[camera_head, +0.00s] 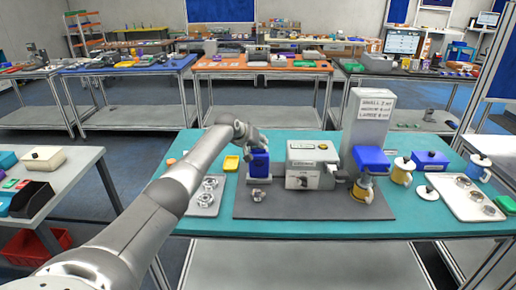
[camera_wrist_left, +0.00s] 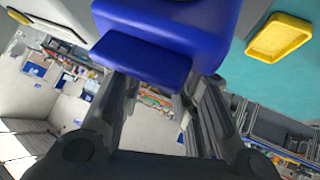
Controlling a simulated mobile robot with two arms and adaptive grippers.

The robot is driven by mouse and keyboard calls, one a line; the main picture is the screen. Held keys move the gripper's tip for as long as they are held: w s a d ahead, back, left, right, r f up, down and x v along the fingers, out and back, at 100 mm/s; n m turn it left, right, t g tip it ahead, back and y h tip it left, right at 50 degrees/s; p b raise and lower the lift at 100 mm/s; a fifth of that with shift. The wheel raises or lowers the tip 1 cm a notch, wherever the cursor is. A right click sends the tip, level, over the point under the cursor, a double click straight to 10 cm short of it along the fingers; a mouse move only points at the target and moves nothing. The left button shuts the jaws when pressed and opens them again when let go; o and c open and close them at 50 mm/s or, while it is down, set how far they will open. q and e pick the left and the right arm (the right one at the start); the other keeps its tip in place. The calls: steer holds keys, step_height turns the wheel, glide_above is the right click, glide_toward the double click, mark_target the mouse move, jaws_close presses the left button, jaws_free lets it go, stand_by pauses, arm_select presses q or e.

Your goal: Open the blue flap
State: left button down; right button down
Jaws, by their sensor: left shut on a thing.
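A blue container (camera_head: 259,165) stands upright on the dark mat (camera_head: 310,206) on the teal table, left of a grey machine. In the left wrist view the blue container (camera_wrist_left: 185,18) fills the top, and its blue flap (camera_wrist_left: 140,60) sticks out toward the camera. My left gripper (camera_head: 254,143) is at the top of the container. In the wrist view the fingers of my left gripper (camera_wrist_left: 165,95) are on either side of the flap, shut on it. The contact is partly hidden behind the flap. My right gripper is not in view.
A grey machine (camera_head: 310,160) stands close right of the container. A tall white dispenser (camera_head: 367,120) with a blue part (camera_head: 370,158) is further right. A yellow tray (camera_head: 231,163) and a plate with metal parts (camera_head: 207,196) lie to the left. The mat's front is mostly clear.

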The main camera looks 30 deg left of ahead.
arm_select(q)
steer(key=shift+w+a+f+b, duration=0.3)
steer(key=shift+w+a+f, duration=0.2)
steer(key=shift+a, duration=0.1)
steer(key=shift+s+f, duration=0.1)
steer(key=shift+f, duration=0.1)
stand_by(0.8)
steer(key=c, duration=1.3)
jaws_free()
steer(key=shift+f, duration=0.1)
steer(key=shift+o, duration=0.7)
steer(key=shift+w+a+f, duration=0.15)
steer(key=shift+w+f, duration=0.05)
steer(key=shift+w, duration=0.2)
steer(key=shift+r, duration=0.2)
